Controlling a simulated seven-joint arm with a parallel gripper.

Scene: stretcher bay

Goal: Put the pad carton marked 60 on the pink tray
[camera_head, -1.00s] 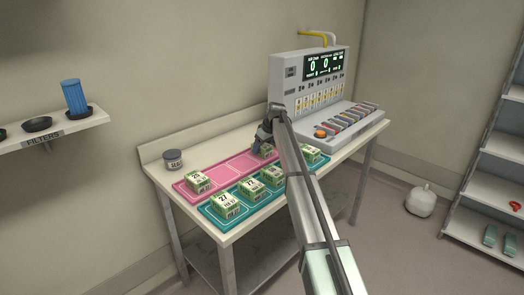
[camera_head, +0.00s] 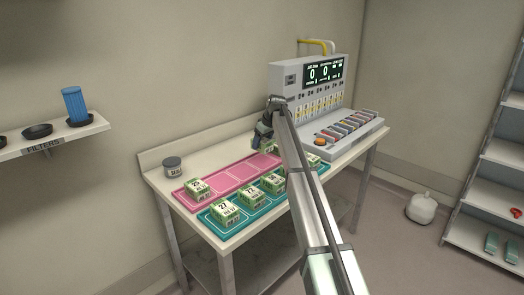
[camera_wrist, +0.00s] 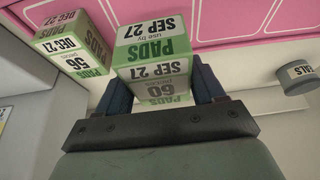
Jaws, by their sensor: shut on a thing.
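The green-and-white pad carton marked 60 (camera_wrist: 160,88) is between my gripper's two fingers (camera_wrist: 160,92) in the wrist view, its print upside down. My gripper (camera_head: 264,142) is shut on it. In the head view the held carton (camera_head: 271,147) shows partly beside the arm, at the far right end of the pink tray (camera_head: 228,178). Pink tray surface (camera_wrist: 225,18) also fills the top of the wrist view. I cannot tell the carton's exact height. Another pad carton, marked 56 (camera_wrist: 75,50), stands apart to its left in the wrist view.
One carton (camera_head: 198,189) sits at the pink tray's left end. The teal tray (camera_head: 205,217) in front bears several cartons, including one marked 27 (camera_head: 224,213). A grey jar (camera_head: 172,167) stands behind left. A control console (camera_head: 290,103) stands at the right. The pink tray's middle is clear.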

